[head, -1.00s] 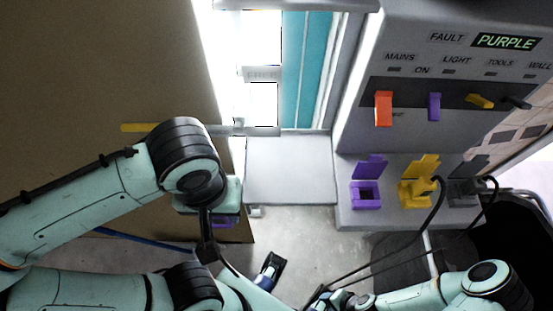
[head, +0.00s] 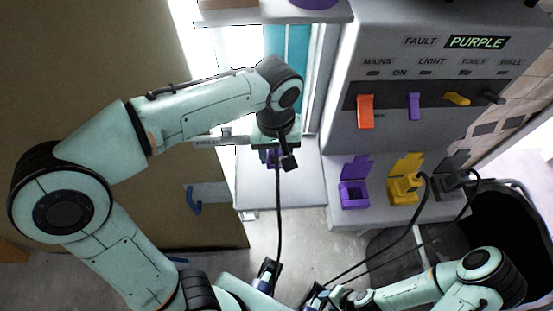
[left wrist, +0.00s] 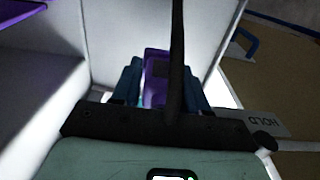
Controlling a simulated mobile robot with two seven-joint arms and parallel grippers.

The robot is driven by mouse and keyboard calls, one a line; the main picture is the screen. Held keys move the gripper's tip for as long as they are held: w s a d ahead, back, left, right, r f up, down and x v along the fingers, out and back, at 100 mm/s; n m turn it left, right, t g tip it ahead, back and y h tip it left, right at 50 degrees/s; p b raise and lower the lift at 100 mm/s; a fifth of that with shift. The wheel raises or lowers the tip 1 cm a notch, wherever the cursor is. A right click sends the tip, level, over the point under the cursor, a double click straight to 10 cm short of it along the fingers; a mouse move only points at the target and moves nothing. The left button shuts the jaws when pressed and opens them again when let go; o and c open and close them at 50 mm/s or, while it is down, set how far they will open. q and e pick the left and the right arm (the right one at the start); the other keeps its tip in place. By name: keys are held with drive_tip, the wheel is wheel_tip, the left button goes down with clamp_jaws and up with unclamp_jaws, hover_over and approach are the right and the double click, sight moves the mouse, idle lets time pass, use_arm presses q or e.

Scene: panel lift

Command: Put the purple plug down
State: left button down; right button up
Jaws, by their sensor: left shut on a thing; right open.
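The purple plug (left wrist: 155,80) sits between the blue fingers of my left gripper (left wrist: 163,78), with its dark cable rising across the left wrist view. In the head view my left gripper (head: 270,157) hangs over the pale grey ledge (head: 300,185), shut on the plug. Mostly the wrist hides the plug there; I cannot tell whether it touches the ledge. The purple socket (head: 354,197), lid raised, is to the right of it on the console. My right gripper (head: 292,284) is open and empty at the bottom, partly cut off by the frame.
The grey console (head: 345,135) carries orange, purple, yellow and black switches and a "PURPLE" fault display (head: 477,42). Yellow (head: 403,188) and dark (head: 452,180) sockets have cables. A brown panel (head: 110,60) with a blue handle (head: 194,205) stands left. A shelf (head: 270,15) juts in above.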

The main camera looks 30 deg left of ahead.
sight(275, 163)
use_arm(q)
wheel_tip(275, 163, down, 4)
drive_tip(key=shift+f+b, duration=0.1)
drive_tip(key=shift+b, duration=0.2)
drive_tip(key=shift+w+f, duration=0.15)
drive_tip(key=shift+f, duration=0.05)
drive_tip(key=shift+f, duration=0.1)
drive_tip(key=shift+f, duration=0.15)
drive_tip(key=c, duration=0.6)
unclamp_jaws()
drive_tip(key=shift+r+p, duration=0.7)
drive_tip(key=shift+r, duration=3.3)
